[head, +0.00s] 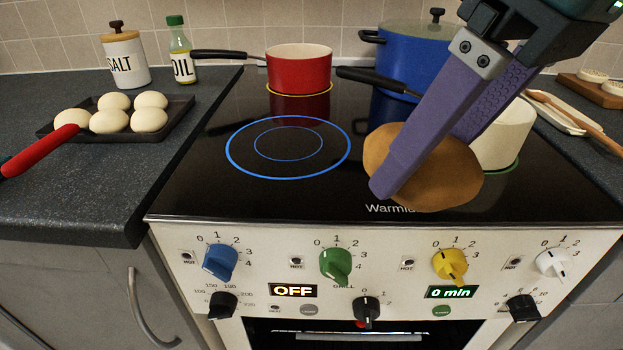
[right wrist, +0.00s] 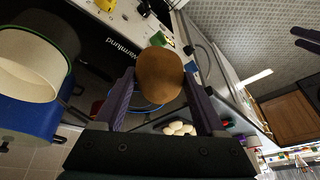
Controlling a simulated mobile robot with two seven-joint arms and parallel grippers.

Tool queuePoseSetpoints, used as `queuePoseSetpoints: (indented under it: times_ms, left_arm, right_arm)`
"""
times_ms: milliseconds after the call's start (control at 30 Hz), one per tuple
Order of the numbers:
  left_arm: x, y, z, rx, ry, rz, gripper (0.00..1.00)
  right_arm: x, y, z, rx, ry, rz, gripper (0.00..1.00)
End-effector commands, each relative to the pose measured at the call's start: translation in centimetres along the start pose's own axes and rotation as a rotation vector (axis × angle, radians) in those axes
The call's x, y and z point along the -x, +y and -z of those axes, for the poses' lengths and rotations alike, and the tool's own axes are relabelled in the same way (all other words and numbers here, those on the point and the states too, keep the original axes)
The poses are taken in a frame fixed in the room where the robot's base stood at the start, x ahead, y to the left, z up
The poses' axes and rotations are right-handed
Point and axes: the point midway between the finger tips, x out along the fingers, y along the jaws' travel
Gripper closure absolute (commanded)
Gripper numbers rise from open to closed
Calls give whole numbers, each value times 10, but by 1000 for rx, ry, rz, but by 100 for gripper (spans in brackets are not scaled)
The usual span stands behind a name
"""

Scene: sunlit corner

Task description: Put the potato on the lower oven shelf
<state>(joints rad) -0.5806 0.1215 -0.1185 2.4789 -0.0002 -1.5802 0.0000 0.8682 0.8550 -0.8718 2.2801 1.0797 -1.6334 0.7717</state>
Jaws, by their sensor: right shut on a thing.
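The brown potato (head: 455,175) is between the purple fingers of my right gripper (head: 412,165), in front of the hob's right side. The right wrist view also shows the potato (right wrist: 160,76) between both fingertips. The near finger covers part of it in the head view. The oven (head: 365,335) shows only as a dark strip with a pale bar at the bottom edge of the head view. Its lower shelf cannot be made out. My left gripper is not visible in the head view.
A red saucepan (head: 298,70), a blue pot (head: 410,60) and a white pot (head: 505,135) stand on the hob. Knobs, including the yellow one (head: 450,265), stick out from the front panel.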

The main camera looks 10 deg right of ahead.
Motion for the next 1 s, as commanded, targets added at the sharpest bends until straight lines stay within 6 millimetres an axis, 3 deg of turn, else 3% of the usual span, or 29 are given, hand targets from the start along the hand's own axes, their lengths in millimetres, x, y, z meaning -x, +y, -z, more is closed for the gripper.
queuePoseSetpoints:
  times_ms: [33,700,900,1000]
  left_arm:
    - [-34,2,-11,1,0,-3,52]
    - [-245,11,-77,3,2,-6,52]
    - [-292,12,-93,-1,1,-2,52]
    - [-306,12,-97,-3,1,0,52]
  right_arm:
    - [-40,-1,-16,30,-5,15,95]
    - [-316,-28,-139,476,-29,194,95]
    - [-378,-36,-171,586,-30,237,95]
    - [-396,-39,-180,623,-28,252,95]
